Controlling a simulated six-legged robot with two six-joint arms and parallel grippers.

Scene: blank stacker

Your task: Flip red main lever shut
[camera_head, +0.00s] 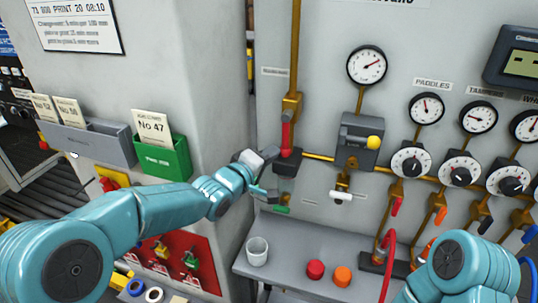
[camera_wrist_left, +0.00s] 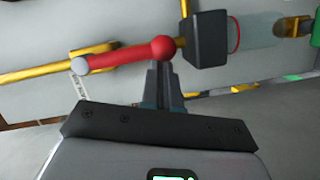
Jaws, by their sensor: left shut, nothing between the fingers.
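The red main lever (camera_head: 286,138) stands upright along the yellow pipe, just above a dark valve block (camera_head: 288,160). In the left wrist view the lever (camera_wrist_left: 115,57) lies across the top, with a grey tip at its left end and a round red joint next to the black block (camera_wrist_left: 208,40). My left gripper (camera_head: 270,154) is shut and empty, beside the lever's lower end. In the left wrist view its fingertips (camera_wrist_left: 160,68) lie just below the round red joint; whether they touch it I cannot tell. My right gripper is out of view.
A clear glass tube (camera_wrist_left: 260,30) adjoins the black block. A grey shelf (camera_head: 300,262) below holds a pale cup (camera_head: 257,251), a red button (camera_head: 315,270) and an orange button (camera_head: 342,276). A green card box (camera_head: 165,158) hangs at left. Gauges and dials fill the right.

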